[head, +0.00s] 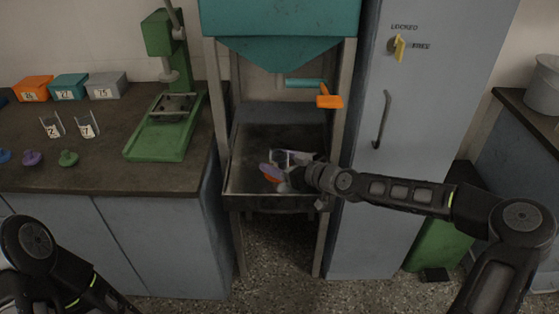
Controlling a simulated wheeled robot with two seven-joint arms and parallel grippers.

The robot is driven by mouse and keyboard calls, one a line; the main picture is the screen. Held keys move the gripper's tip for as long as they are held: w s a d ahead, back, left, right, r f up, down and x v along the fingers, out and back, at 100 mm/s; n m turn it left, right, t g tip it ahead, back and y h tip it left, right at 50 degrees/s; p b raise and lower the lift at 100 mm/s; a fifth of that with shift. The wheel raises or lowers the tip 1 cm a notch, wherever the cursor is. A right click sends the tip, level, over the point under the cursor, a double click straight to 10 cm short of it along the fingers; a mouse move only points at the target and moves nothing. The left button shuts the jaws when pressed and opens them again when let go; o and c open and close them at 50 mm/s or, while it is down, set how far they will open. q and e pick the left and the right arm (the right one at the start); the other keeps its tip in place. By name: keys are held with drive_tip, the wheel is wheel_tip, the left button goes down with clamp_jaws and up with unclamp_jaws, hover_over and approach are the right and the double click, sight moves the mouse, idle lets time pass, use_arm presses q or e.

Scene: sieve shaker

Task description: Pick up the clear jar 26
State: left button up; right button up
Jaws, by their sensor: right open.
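My right gripper (284,172) is low over the dark tray (250,186) of the teal-topped stand. It is open and small in view. A pale, clear-looking container (281,156) is in the tray right by the gripper. Its label cannot be read, and I cannot tell whether the fingers touch it. Purple and orange pieces show beside the fingers. Two clear jars with white labels stand on the left counter, the left jar (53,128) and the right jar (87,128). Their numbers are hard to read. My left arm is at the lower left, its gripper out of frame.
Orange (34,92), teal (69,90) and grey (106,88) labelled boxes stand at the back of the counter, with coloured lids or knobs in front. A green press (160,138) stands near its right edge. A grey cabinet (360,215) stands right of the tray. An orange-tipped handle (328,101) hangs above.

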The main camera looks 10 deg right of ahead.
idle(0.4)
clamp_jaws()
idle(0.6)
